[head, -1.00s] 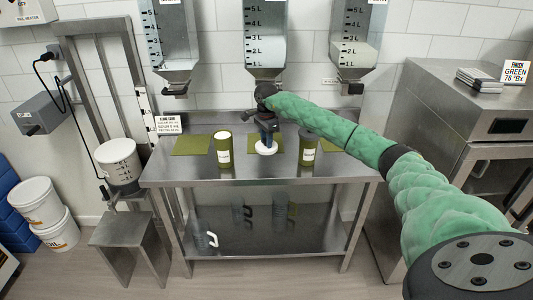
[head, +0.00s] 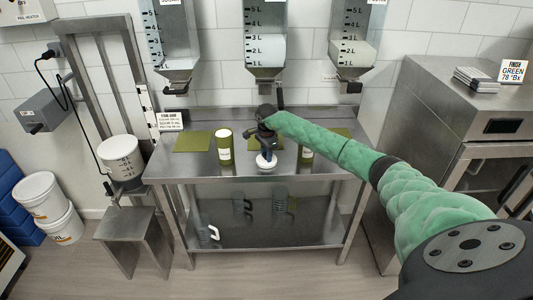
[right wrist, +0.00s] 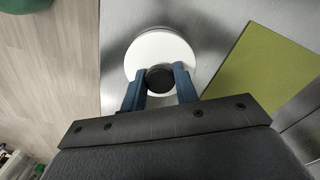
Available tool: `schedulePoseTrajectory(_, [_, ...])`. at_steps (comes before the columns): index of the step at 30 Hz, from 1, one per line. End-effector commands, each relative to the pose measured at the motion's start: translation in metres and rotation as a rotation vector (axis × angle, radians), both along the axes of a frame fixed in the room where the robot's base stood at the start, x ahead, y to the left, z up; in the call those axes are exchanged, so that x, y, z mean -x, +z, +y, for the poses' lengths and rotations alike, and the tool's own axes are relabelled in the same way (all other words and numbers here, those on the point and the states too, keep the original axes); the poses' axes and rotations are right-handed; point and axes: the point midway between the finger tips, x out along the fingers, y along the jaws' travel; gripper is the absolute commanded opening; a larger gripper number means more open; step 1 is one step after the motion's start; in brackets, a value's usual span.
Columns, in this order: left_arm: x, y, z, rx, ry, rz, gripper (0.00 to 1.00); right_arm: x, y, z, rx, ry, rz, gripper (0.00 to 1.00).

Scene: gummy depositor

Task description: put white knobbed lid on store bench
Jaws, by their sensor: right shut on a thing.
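The white lid (head: 266,164) with a black knob (right wrist: 159,78) is near the front edge of the steel bench (head: 200,175), around its middle. My right gripper (head: 266,150) points down over the lid. In the right wrist view, its two blue fingers (right wrist: 159,84) are shut on the black knob, one on each side, and the round white disc (right wrist: 150,48) shows beyond them. I cannot tell whether the lid touches the bench top. My left gripper is in none of the views.
Green canisters stand left (head: 224,147) and right (head: 306,150) of the lid. Green mats (head: 193,141) lie toward the back. Measuring hoppers (head: 265,50) hang above. Clear mugs sit on the lower shelf (head: 270,232). A steel cabinet (head: 430,105) stands to the right.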

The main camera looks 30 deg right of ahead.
Motion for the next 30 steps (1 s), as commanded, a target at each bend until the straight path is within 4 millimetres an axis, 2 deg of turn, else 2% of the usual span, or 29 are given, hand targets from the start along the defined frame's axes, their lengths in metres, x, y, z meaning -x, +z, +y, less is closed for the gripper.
schedulePoseTrajectory(12, [-0.0081, 0.0005, -0.0016, 0.002, 0.001, -0.008, 0.00, 0.0000, -0.0026, -0.0002, 0.000, 0.000, 0.000, 0.00])
schedulePoseTrajectory(13, [-0.0089, 0.0017, -0.0016, 0.002, 0.001, -0.008, 0.00, 0.0000, -0.0019, -0.0002, 0.000, 0.000, 0.000, 0.35])
schedulePoseTrajectory(15, [-0.0093, 0.0019, -0.0015, 0.001, 0.001, -0.009, 0.00, 0.0001, -0.0019, -0.0001, 0.000, 0.000, 0.000, 0.49])
schedulePoseTrajectory(16, [-0.0092, 0.0018, -0.0015, 0.001, 0.001, -0.009, 0.00, 0.0001, -0.0020, -0.0001, 0.000, 0.000, 0.000, 0.51])
schedulePoseTrajectory(29, [-0.0056, 0.0049, -0.0010, 0.002, 0.001, -0.007, 0.00, 0.0001, 0.0022, 0.0002, 0.000, 0.000, 0.001, 0.51])
schedulePoseTrajectory(30, [-0.0016, -0.0032, 0.0000, 0.000, 0.001, -0.001, 0.00, -0.0003, 0.0021, -0.0004, 0.000, 0.000, -0.001, 0.51])
